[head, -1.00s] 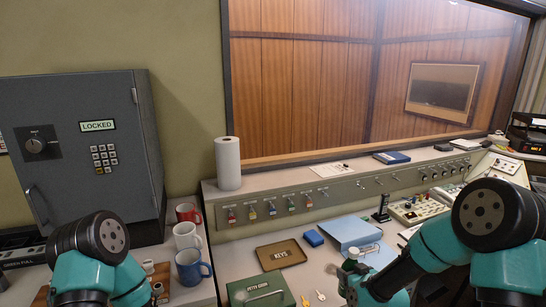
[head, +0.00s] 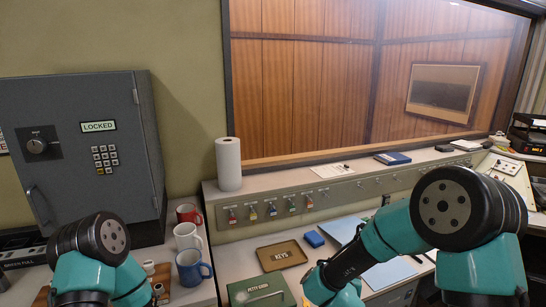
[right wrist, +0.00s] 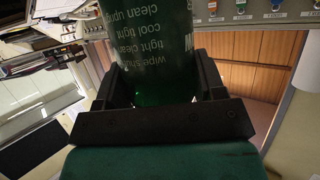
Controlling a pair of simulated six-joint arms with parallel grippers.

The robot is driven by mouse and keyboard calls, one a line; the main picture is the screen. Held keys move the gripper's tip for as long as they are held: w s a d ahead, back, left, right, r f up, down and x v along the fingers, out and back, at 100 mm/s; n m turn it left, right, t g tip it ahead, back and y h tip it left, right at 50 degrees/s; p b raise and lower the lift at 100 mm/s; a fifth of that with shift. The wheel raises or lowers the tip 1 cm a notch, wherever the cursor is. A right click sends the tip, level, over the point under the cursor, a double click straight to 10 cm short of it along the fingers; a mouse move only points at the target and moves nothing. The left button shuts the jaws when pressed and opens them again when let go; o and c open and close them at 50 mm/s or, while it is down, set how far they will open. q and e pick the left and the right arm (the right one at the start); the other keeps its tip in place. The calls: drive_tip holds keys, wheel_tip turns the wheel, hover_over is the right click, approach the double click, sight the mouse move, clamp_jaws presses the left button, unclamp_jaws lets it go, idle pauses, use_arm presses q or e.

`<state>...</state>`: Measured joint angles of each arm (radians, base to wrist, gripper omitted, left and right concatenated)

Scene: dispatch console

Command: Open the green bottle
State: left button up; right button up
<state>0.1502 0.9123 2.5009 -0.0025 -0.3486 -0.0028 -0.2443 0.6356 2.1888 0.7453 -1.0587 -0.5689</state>
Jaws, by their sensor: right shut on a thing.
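The green bottle (right wrist: 150,45) fills the upper middle of the right wrist view. It is translucent green, with printed lines of pale text that appear upside down. My right gripper (right wrist: 163,85) is shut on it, with one dark finger on each side. The bottle's top end is not shown, so I cannot tell whether it has a cap on. I do not make out the bottle in the head view, where my right arm covers the front right of the desk. My left gripper is out of view; only my left arm shows at the lower left.
Red, white and blue mugs (head: 190,266) stand beside the grey safe (head: 85,160). A KEYS tray (head: 282,256) and a green petty cash box (head: 262,291) lie on the desk. A paper roll (head: 228,165) stands on the ledge, above hanging key tags (head: 272,209).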

drive_tip(key=s+a+r+n+y, duration=0.1)
drive_tip(key=s+a+n+y, duration=0.1)
drive_tip(key=a, duration=0.4)
drive_tip(key=s+a+r+n+y, duration=0.1)
drive_tip(key=s+a+n+y, duration=0.1)
drive_tip(key=a, duration=0.3)
drive_tip(key=shift+s+a+r+n+t+y, duration=0.35)
drive_tip(key=shift+s+y, duration=0.25)
drive_tip(key=shift+y, duration=0.1)
